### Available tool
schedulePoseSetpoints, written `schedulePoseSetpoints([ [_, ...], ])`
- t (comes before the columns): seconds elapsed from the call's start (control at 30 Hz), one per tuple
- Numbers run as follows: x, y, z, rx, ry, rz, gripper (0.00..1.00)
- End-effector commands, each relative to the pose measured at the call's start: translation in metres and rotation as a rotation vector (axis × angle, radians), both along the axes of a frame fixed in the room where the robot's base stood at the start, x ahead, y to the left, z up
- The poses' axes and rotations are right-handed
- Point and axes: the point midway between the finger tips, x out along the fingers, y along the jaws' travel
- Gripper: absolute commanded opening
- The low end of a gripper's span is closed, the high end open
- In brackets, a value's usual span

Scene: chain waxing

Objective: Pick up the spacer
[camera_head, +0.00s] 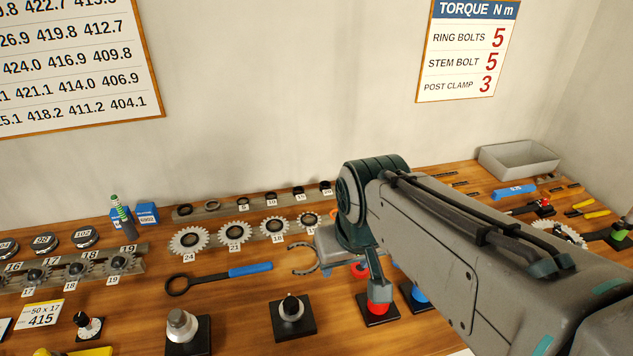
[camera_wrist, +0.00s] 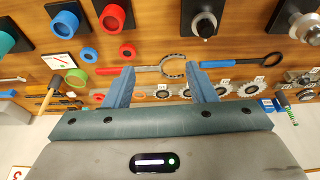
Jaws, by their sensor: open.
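Which one is meant I cannot tell. My gripper (camera_wrist: 160,68) is open, with its two blue-grey fingers apart and nothing between them that is gripped. It hangs above the bench, over a hook spanner (camera_wrist: 173,68) with a red handle. In the head view my arm hides most of the gripper. The gripper is apart from the spacer row.
Toothed sprockets (camera_head: 234,233) stand in a row in front of the spacers. A blue-handled ring spanner (camera_head: 250,270) and black-based knobs (camera_head: 292,308) lie nearer.

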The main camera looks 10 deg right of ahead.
Motion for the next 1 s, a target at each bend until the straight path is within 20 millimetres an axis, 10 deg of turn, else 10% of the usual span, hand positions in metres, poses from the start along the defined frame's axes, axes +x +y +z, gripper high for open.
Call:
schedulePoseSetpoints([
  [0.5,0.19,0.005,0.059,-0.051,0.13,0.038,0.51],
  [1.0,0.341,0.008,0.023,-0.032,0.241,0.055,0.51],
])
